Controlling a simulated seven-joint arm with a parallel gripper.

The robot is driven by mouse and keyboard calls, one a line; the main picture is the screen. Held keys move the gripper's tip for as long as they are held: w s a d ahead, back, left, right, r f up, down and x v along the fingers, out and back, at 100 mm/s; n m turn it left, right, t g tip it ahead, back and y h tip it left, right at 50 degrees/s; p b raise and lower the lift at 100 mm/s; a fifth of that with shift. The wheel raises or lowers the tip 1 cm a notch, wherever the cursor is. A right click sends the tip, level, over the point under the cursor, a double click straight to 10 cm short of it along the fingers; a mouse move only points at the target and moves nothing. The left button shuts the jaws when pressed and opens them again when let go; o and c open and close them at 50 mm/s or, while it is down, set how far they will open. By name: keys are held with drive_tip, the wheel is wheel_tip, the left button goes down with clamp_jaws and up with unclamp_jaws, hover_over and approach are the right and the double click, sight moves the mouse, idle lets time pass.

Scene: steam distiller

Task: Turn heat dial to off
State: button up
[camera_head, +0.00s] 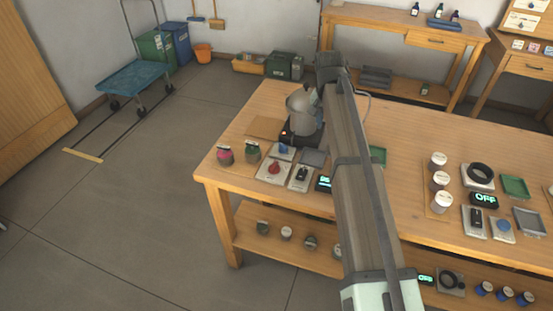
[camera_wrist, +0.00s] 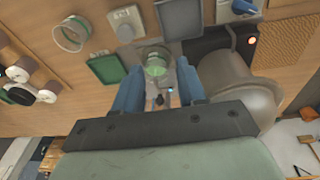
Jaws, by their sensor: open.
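A red dial (camera_head: 274,168) sits on a pale plate at the table's front left in the head view. A blue knob (camera_head: 284,149) is just behind it. No label shows which one sets the heat. A pale plate with a grey round knob (camera_wrist: 125,20) shows in the wrist view, ahead of my gripper (camera_wrist: 158,88). My gripper is open, its blue fingers on either side of a green-tinted round thing (camera_wrist: 155,66); I cannot tell whether they touch it. The grey kettle (camera_wrist: 236,88) is close to the right finger; it also shows in the head view (camera_head: 301,112).
The kettle stands on a dark base (camera_head: 301,138) with a lit orange lamp. A black switch (camera_head: 302,174) and a lit display (camera_head: 323,183) are near the front edge. My arm covers the table's middle. Jars (camera_head: 438,180) and an OFF display (camera_head: 485,199) are at right.

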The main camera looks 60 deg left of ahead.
drive_tip(key=r+g, duration=0.1)
drive_tip(key=g, duration=0.1)
hover_over(275, 162)
drive_tip(key=shift+n+h, duration=0.3)
drive_tip(key=shift+n, duration=0.1)
wheel_tip(275, 162, down, 14)
drive_tip(key=shift+r, duration=0.15)
drive_tip(key=shift+c, duration=0.2)
clamp_jaws()
